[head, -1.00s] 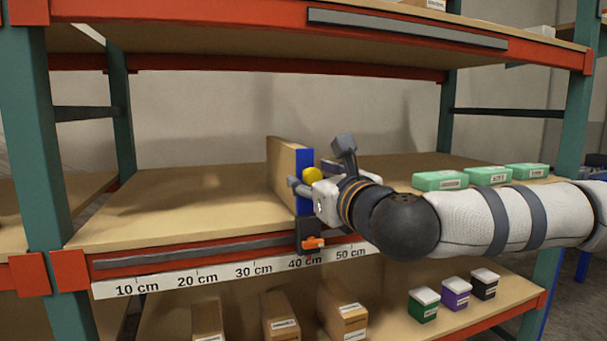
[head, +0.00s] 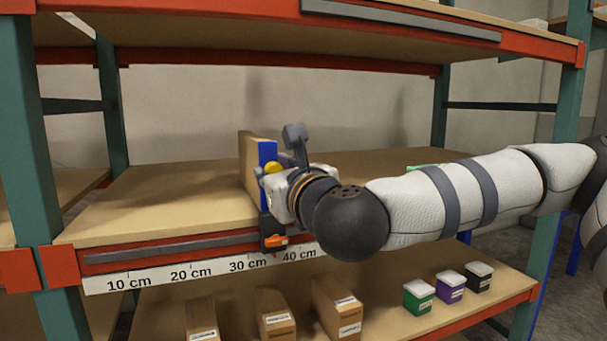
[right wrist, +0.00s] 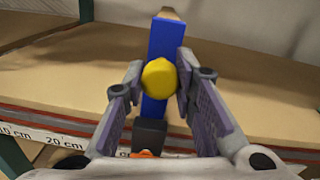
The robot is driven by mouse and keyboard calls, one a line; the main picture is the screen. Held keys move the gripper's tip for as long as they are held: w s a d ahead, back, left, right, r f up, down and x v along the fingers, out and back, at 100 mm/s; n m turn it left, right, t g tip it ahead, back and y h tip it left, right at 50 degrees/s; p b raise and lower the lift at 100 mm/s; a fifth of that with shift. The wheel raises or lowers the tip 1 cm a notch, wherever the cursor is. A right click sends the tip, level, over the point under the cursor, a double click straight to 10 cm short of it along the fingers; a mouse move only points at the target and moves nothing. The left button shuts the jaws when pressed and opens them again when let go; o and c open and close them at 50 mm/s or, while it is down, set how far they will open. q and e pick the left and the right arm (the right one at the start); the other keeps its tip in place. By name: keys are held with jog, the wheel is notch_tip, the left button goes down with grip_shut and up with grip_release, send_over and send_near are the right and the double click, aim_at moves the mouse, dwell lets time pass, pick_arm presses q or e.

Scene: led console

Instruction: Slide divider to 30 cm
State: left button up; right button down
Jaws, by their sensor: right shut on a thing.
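The divider (head: 250,160) is a tan upright board with a blue front edge (head: 266,152), standing on the middle shelf. A round yellow knob (head: 272,168) sits on the blue edge. Below it, a dark bracket with an orange tab (head: 275,240) hangs over the shelf's front rail, between the 30 cm and 40 cm labels. The scale strip (head: 160,276) runs along the front. My right gripper (head: 277,180) is shut on the knob; in the right wrist view its fingers press the knob (right wrist: 159,78) from both sides. My left gripper is out of view.
The shelf (head: 165,200) left of the divider is bare. Green boxes behind my right arm are mostly hidden. The lower shelf holds cardboard boxes (head: 278,312) and small lidded green, purple and black boxes (head: 450,287). A teal upright (head: 30,150) stands at left.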

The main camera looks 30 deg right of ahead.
jog(key=a, duration=0.2)
jog(key=w+a, duration=0.1)
jog(key=a, duration=0.1)
jog(key=shift+a, duration=0.15)
jog(key=c, duration=1.3)
grip_release()
jog(key=shift+w, duration=0.1)
jog(key=s+a, duration=0.1)
jog(key=s, duration=0.6)
jog(key=shift+s+a, duration=0.2)
